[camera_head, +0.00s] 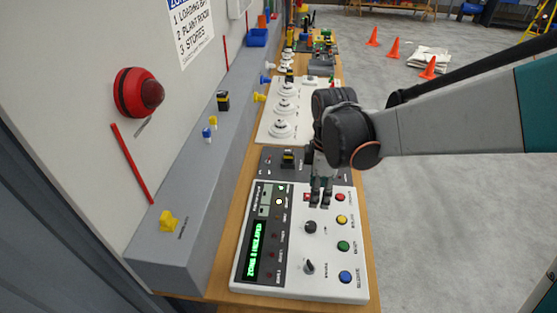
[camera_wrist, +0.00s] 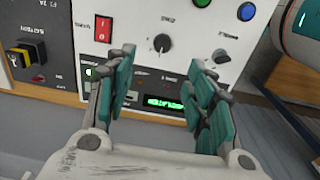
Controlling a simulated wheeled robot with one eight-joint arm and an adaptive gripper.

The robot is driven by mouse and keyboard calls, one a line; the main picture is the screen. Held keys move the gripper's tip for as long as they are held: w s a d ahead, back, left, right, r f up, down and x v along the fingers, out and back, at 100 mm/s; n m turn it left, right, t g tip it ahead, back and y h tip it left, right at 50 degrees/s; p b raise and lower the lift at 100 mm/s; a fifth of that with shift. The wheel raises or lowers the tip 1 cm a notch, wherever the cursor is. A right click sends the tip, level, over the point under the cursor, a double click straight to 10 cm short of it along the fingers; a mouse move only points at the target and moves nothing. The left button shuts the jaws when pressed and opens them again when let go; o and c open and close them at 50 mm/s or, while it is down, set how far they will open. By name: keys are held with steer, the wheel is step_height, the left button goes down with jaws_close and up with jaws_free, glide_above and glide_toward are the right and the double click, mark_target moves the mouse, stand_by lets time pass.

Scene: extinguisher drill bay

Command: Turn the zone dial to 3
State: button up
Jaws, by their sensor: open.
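The white control panel (camera_head: 288,288) lies on the bench with two dark knobs. The one nearer the red switch appears to be the zone dial (camera_head: 310,227), its label hard to read; it also shows in the wrist view (camera_wrist: 162,43). The other knob (camera_head: 309,267) sits nearer the panel's front end. My gripper (camera_head: 321,198) is over the panel near the red switch, behind the dial. In the wrist view my gripper (camera_wrist: 161,62) is open and empty, the dial apart from and beyond its fingertips, between them in the picture. The dial's setting is unreadable.
The panel has a green display (camera_head: 255,249), apparently beginning "ZONE 1", a red switch (camera_head: 308,197) and yellow (camera_head: 342,219), green (camera_head: 343,245) and blue (camera_head: 345,277) buttons. A grey panel (camera_head: 268,164) with a black-and-yellow switch lies behind. Open floor is at right.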

mark_target(311, 225)
steer(key=f+b, duration=0.3)
steer(key=f, duration=0.1)
steer(key=f+b, duration=0.3)
steer(key=f, duration=0.2)
steer(key=a+f+b, duration=0.1)
steer(key=f+b, duration=0.3)
steer(key=f, duration=0.1)
steer(key=shift+s+f, duration=0.15)
steer(key=c, duration=1.1)
